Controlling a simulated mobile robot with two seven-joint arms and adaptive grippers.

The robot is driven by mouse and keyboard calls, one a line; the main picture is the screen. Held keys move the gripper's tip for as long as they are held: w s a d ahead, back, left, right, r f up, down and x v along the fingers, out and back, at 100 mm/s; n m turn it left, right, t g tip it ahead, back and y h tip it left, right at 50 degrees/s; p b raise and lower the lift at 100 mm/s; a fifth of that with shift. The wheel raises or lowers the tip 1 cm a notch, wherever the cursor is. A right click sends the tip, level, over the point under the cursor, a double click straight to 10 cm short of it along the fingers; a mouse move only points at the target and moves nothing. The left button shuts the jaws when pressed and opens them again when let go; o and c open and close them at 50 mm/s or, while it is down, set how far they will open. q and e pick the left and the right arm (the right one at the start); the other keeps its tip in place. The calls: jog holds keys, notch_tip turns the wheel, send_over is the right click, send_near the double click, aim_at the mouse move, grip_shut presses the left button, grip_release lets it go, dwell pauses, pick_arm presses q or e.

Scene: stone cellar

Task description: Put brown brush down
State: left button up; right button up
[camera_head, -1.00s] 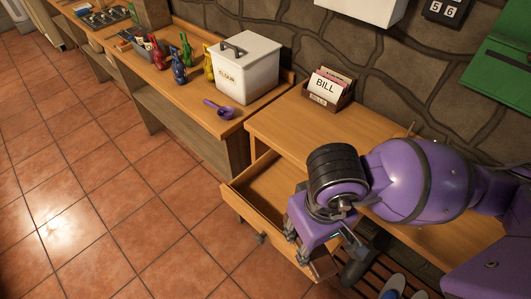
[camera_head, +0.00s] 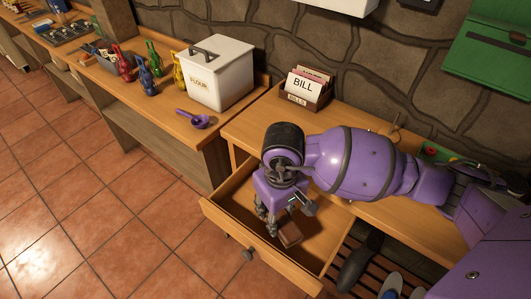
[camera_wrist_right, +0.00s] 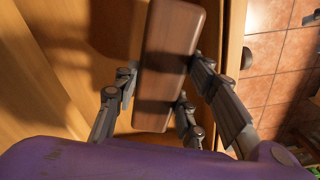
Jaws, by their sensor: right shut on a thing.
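The brown brush (camera_head: 290,234) shows as a small dark wooden block in the head view. In the right wrist view its wooden back (camera_wrist_right: 170,60) fills the space between the fingers; any bristles are hidden. My right gripper (camera_head: 274,225) is shut on the brush and points down over the open drawer (camera_head: 228,215). The drawer's wooden floor and front wall lie below and around the brush in the wrist view. I cannot tell whether the brush touches the drawer floor. My left gripper is not in view.
The drawer sticks out of a wooden desk (camera_head: 405,215). A bill holder (camera_head: 304,92) stands on the desk. Tiled floor in front is clear.

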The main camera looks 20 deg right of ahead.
jog(key=shift+w+f, duration=0.2)
jog(key=shift+f, duration=1.55)
jog(key=shift+f, duration=0.1)
jog(key=shift+f, duration=0.15)
jog(key=o, duration=1.3)
jog(key=shift+o, duration=0.2)
notch_tip(320, 180, up, 13)
jog(key=shift+f, duration=0.2)
